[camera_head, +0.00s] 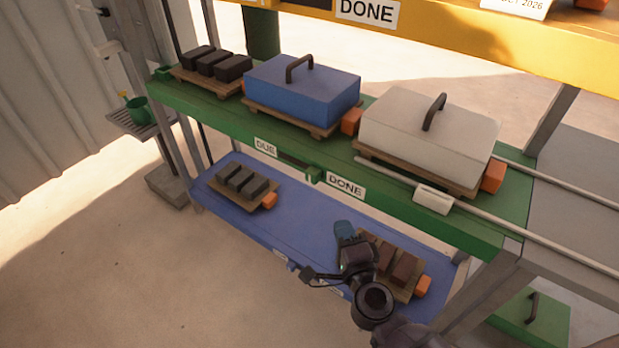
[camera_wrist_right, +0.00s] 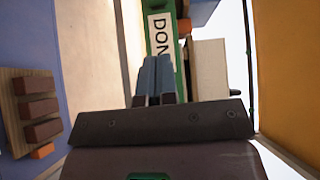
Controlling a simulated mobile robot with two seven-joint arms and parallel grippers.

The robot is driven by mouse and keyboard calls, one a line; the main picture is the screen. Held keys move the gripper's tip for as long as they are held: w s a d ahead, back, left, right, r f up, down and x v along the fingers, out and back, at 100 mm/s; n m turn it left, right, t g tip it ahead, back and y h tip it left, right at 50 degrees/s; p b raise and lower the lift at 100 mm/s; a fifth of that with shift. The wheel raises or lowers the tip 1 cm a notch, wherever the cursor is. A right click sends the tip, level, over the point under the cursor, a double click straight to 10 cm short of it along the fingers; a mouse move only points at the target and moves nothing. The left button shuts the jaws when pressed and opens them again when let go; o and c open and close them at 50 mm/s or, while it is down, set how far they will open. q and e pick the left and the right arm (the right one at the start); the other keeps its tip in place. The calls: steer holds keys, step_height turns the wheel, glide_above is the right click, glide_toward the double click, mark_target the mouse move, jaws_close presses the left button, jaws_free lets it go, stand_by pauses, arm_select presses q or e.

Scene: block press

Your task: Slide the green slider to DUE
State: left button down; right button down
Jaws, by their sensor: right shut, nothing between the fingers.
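The green slider (camera_head: 313,174) sits in a dark slot on the front edge of the green shelf, at the slot's right end, beside the DONE label (camera_head: 346,186). The DUE label (camera_head: 265,147) is at the slot's left end. My right gripper (camera_head: 344,228) is shut and empty, with bluish fingers. In the head view it appears below the DONE label, over the blue lower shelf, apart from the slider. In the right wrist view the shut fingers (camera_wrist_right: 154,78) point towards the DONE label (camera_wrist_right: 160,35); I cannot make out the slider there. My left gripper is not in view.
The green shelf (camera_head: 225,125) carries dark blocks, a blue lidded box (camera_head: 305,92) and a white one (camera_head: 425,135). A white rail with a sleeve (camera_head: 433,199) runs along its right front. The blue lower shelf (camera_head: 305,215) holds two block trays. A yellow beam (camera_head: 450,30) crosses above.

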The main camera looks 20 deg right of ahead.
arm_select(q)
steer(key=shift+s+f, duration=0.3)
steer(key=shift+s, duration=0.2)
arm_select(e)
steer(key=shift+s+d+f+m+h, duration=0.1)
steer(key=shift+s+d+m+h, duration=0.05)
steer(key=shift+d+m+h, duration=0.4)
steer(key=b, duration=0.1)
glide_toward(319, 179)
steer(key=w+d, duration=0.3)
steer(key=shift+w+d, duration=0.2)
steer(key=shift+w, duration=0.1)
steer(key=shift+w+a+b, duration=0.35)
steer(key=shift+w+a, duration=0.4)
steer(key=shift+w, duration=0.05)
steer(key=shift+w+a, duration=0.2)
steer(key=shift+w, duration=0.1)
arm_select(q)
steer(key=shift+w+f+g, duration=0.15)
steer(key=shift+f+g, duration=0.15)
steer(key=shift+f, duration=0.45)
arm_select(e)
steer(key=shift+w+a+r, duration=0.25)
steer(key=shift+w, duration=0.05)
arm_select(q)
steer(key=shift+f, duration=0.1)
arm_select(e)
steer(key=shift+w+a, duration=0.1)
